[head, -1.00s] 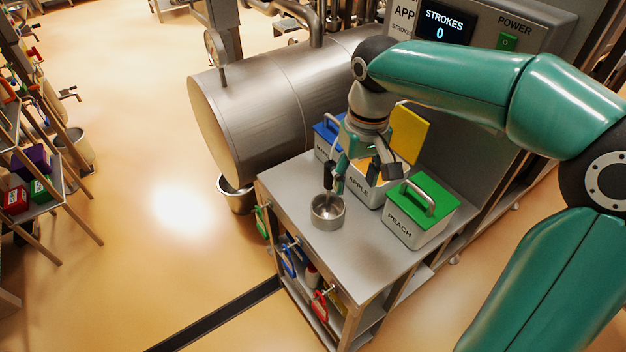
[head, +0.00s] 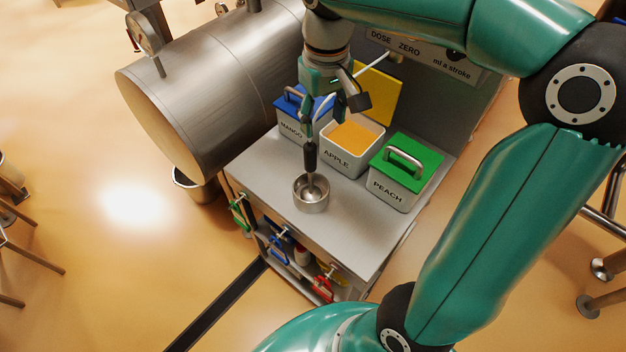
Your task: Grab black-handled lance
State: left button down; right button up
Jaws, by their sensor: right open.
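A black-handled lance (head: 311,156) stands nearly upright on the bench, its lower metal end inside a small round steel cup (head: 312,194). My right gripper (head: 326,118) is open just above the black handle, with its fingers pointing down. One finger overlaps the top of the handle in the picture, and I cannot tell whether they touch. A thin pale rod shows behind and between the fingers; what it joins is partly hidden. My left gripper is not in view.
Behind the cup stand a blue-lidded MANGO bin (head: 291,126), an open APPLE bin (head: 338,159) with orange powder and raised yellow lid (head: 379,94), and a green-lidded PEACH bin (head: 390,191). A steel drum (head: 205,85) is left. The bench front (head: 350,235) is clear.

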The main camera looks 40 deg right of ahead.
aim_at(312, 146)
jog(key=w+f, duration=0.1)
jog(key=f, duration=0.1)
jog(key=w+f, duration=0.1)
jog(key=f, duration=0.1)
jog(key=w+a+f, duration=0.1)
jog(key=f, duration=0.2)
jog(key=shift+w, duration=0.15)
jog(key=shift+s+d+f, duration=0.1)
jog(key=shift+s+f, duration=0.4)
jog(key=shift+f, duration=0.3)
jog(key=shift+s+f, duration=0.15)
jog(key=shift+s, duration=0.05)
jog(key=shift+w+f, duration=0.15)
jog(key=shift+f, duration=0.1)
notch_tip(312, 146, down, 4)
jog(key=shift+f+p, duration=0.1)
jog(key=shift+p, duration=0.35)
jog(key=shift+w+f, duration=0.2)
jog(key=shift+f, duration=0.25)
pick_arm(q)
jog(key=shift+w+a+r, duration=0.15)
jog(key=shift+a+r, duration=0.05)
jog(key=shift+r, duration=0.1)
pick_arm(e)
grip_shut()
jog(key=shift+r, duration=0.1)
